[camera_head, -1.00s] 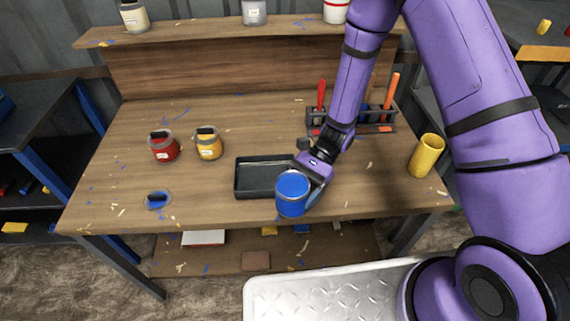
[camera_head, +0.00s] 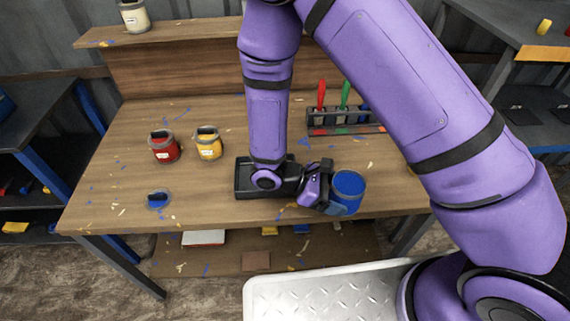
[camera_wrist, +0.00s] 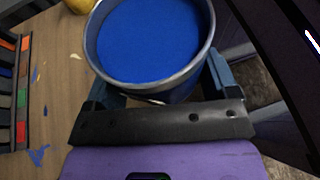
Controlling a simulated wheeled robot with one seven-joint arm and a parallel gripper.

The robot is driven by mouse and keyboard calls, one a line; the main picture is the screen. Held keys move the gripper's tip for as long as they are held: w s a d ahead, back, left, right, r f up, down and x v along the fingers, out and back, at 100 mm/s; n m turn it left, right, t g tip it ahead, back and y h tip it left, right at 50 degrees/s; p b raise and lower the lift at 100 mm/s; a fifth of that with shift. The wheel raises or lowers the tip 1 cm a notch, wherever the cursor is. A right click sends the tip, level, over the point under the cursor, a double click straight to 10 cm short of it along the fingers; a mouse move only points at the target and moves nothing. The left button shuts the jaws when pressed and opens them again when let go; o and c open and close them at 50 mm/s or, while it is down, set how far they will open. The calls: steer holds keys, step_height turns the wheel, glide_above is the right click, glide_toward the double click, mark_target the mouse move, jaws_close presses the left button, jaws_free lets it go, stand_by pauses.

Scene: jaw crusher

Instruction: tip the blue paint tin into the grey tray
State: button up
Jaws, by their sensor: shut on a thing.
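The blue paint tin (camera_head: 347,187) is held upright in my gripper (camera_head: 338,204), near the front right of the workbench. The wrist view shows the open tin (camera_wrist: 150,40) full of blue paint between the fingers. The grey tray (camera_head: 243,181) lies on the bench to the left of the tin, and my wrist and forearm hide much of it.
A red tin (camera_head: 164,153) and a yellow tin (camera_head: 209,149) stand on the left of the bench (camera_head: 115,180). A blue-stained lid (camera_head: 158,200) lies in front of them. A rack (camera_head: 325,130) with brushes stands behind my gripper. The front left of the bench is fairly clear.

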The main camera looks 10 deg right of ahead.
steer(key=shift+w+a+f+n+t+y, duration=0.4)
steer(key=shift+w+a+n+t+y, duration=0.25)
steer(key=shift+w+a+n+t, duration=1.15)
steer(key=shift+w+a+f+n+t+y, duration=0.5)
steer(key=shift+w+a+n+t, duration=0.7)
steer(key=shift+a+n+t, duration=1.15)
steer(key=shift+w+a+f+n+t+y, duration=0.25)
steer(key=shift+w+a+n+t+y, duration=0.5)
steer(key=shift+w+a+n+t, duration=1.3)
steer(key=shift+s+d+r+n+h, duration=0.15)
steer(key=shift+s+d+r+h, duration=0.05)
steer(key=shift+s+d, duration=0.2)
steer(key=shift+s+d+r+n+h, duration=0.15)
steer(key=shift+s+d+h, duration=0.1)
steer(key=shift+s, duration=0.1)
steer(key=shift+s, duration=0.1)
steer(key=shift+s+r, duration=0.1)
steer(key=shift+n, duration=0.4)
steer(key=shift+s+d+r+n+g+h, duration=0.15)
steer(key=shift+s+r+n+g+h, duration=0.05)
steer(key=shift+n+g+h, duration=0.2)
